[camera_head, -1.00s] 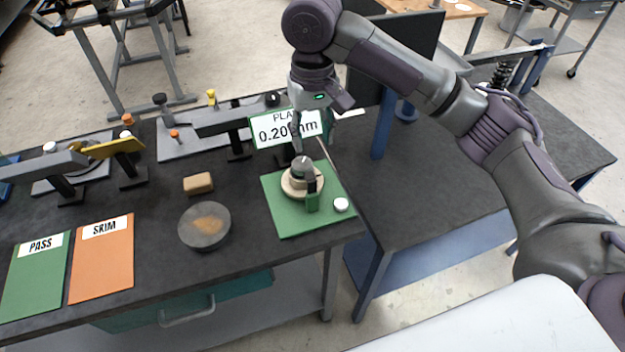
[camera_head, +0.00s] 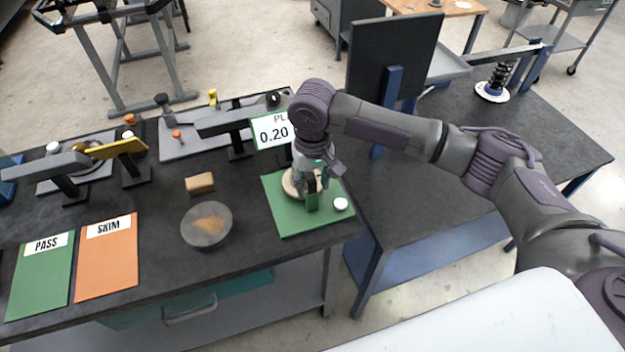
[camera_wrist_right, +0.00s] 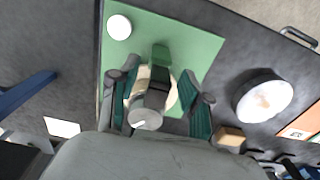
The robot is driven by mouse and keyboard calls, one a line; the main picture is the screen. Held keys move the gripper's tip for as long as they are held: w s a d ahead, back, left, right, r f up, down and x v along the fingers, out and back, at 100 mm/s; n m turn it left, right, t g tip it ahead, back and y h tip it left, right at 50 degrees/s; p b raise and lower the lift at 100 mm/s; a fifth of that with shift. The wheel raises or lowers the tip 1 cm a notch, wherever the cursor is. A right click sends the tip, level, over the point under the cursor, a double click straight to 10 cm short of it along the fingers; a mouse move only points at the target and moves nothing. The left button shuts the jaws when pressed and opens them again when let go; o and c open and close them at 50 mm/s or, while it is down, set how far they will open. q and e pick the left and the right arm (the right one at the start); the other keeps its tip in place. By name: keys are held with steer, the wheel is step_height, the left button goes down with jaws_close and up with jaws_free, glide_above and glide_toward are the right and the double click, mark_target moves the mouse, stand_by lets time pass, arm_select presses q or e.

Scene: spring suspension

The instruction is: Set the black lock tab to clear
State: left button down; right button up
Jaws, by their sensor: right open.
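My right gripper (camera_head: 311,178) is low over the green mat (camera_head: 280,213). Its two fingers (camera_wrist_right: 160,86) are open, one on each side of the small device standing on the mat. The device has a round pale base (camera_wrist_right: 171,101), a dark grey block (camera_wrist_right: 157,95) with a round grey cap (camera_wrist_right: 145,118), and a green upright piece (camera_head: 312,197) on its near side. The gripper hides much of it in the head view. I cannot tell for sure which part is the black lock tab, or how it is set. My left gripper is not in view.
A white round button (camera_head: 341,203) sits on the mat's near right corner. A "0.20" sign (camera_head: 274,134) stands behind. Lever fixtures (camera_head: 75,163) fill the back left.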

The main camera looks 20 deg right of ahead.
jaws_close()
steer(key=shift+s+r+t+p, duration=0.2)
steer(key=shift+s+t+p, duration=0.3)
steer(key=shift+p, duration=0.55)
steer(key=shift+s+f+t+p, duration=0.1)
steer(key=shift+t+p, duration=0.25)
steer(key=shift+t, duration=0.25)
steer(key=shift+s+f+t, duration=0.25)
steer(key=shift+f+t, duration=0.05)
steer(key=shift+t, duration=0.8)
jaws_free()
